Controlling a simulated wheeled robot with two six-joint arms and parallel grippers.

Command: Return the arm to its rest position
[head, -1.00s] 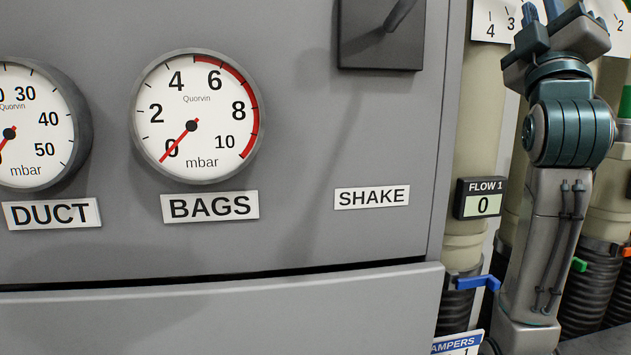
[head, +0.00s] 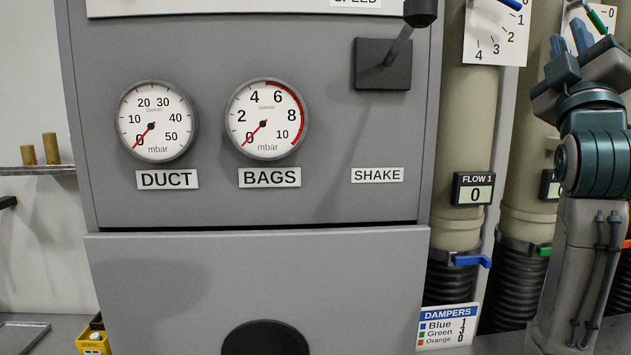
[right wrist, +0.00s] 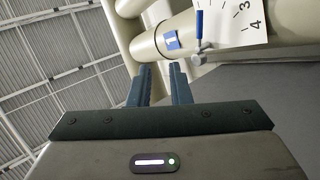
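My right arm stands upright at the right edge of the head view. Its gripper (head: 570,42) points up, empty, in front of the beige pipes and away from the grey panel (head: 300,205). In the right wrist view the two fingers of the right gripper (right wrist: 161,72) stand apart with nothing between them. My left arm and gripper are not in view.
The panel has a DUCT gauge (head: 157,120) and a BAGS gauge (head: 266,118), both near 0, and a black SHAKE lever (head: 402,42). A blue damper handle (head: 472,261) and FLOW 1 display (head: 474,189) are on the nearest pipe. A DAMPERS card (head: 447,326) stands below.

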